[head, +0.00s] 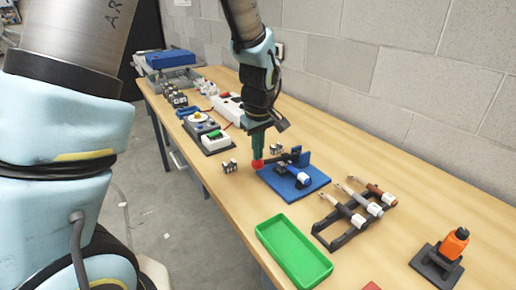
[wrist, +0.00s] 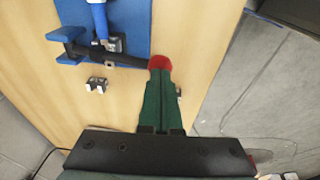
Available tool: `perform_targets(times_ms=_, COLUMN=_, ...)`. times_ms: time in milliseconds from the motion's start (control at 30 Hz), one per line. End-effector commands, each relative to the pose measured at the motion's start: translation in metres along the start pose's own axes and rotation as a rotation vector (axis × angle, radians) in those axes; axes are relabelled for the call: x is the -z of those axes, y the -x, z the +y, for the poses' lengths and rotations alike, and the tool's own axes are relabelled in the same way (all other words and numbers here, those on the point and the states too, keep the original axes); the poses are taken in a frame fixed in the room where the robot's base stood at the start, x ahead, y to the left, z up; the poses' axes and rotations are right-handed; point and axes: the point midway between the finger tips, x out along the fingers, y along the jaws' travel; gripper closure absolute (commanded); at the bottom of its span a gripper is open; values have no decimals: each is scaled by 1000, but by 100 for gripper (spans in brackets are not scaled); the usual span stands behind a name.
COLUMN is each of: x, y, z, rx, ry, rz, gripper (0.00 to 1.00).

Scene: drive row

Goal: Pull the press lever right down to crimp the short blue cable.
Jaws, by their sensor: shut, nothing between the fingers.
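The press stands on a blue base plate (head: 312,185), which also shows in the wrist view (wrist: 137,30). Its dark lever (wrist: 126,59) sticks out sideways past the plate edge and ends in a red knob (head: 257,164), seen also in the wrist view (wrist: 160,62). In the head view the lever looks close to level. The short blue cable (wrist: 100,20) lies at the press with its end at the dark crimp block. My gripper (head: 258,152), with green fingers shut and empty, points down at the knob. Its fingertips (wrist: 159,76) appear to touch or nearly touch the knob.
A small metal clip part (wrist: 97,85) lies beside the press. Switch boxes (head: 214,140) stand farther back. The wall runs along the right.

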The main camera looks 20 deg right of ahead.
Motion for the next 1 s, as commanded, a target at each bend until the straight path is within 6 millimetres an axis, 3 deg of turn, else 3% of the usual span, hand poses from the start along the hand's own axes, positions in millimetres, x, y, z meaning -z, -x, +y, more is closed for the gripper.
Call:
perform_targets(times_ms=467, x=0, y=-6, z=0, rx=-3, ry=0, rz=-1, gripper=100)
perform_targets(times_ms=1000, x=-6, y=-40, z=-16, rx=-99, ry=15, rz=0, gripper=100)
